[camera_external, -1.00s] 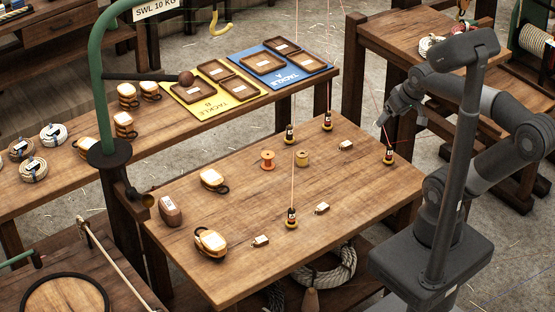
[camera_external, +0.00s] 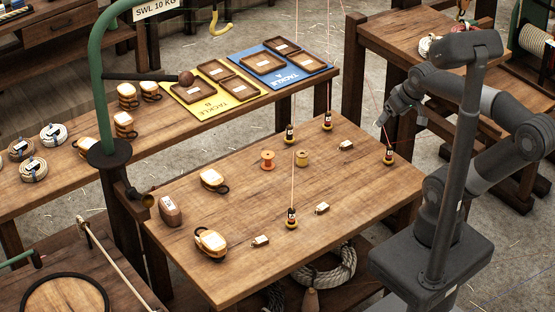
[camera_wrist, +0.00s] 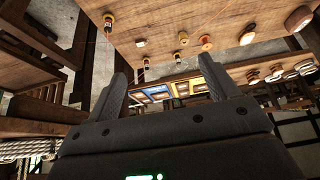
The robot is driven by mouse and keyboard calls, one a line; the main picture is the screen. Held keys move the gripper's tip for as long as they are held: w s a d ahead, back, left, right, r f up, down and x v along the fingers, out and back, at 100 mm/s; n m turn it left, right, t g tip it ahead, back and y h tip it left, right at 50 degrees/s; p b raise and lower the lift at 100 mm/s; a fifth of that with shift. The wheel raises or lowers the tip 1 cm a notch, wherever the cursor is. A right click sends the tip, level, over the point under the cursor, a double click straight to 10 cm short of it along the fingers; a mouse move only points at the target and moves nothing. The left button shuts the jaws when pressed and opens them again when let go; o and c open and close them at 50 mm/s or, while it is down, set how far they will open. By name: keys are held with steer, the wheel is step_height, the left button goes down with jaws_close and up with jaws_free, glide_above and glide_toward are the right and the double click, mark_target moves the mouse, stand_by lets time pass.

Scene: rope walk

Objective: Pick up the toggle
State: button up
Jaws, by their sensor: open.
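The back right piece also seems to show in the wrist view (camera_wrist: 141,43). My gripper (camera_external: 403,116) hangs above the table's right side, above a bottle-shaped piece on a cord and apart from all pieces. In the wrist view its fingers (camera_wrist: 162,66) are spread with nothing between them.
The table (camera_external: 350,240) also holds bottle-shaped pieces on cords (camera_external: 388,155), an orange spool (camera_external: 267,160), a yellow spool (camera_external: 302,158), strapped blocks (camera_external: 212,180) and a dark labelled piece (camera_external: 170,210). Trays on yellow (camera_external: 205,112) and blue (camera_external: 318,66) mats stand behind. A green post (camera_external: 97,70) rises at left.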

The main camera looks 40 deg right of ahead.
steer(key=shift+c, duration=0.2)
steer(key=c, duration=0.7)
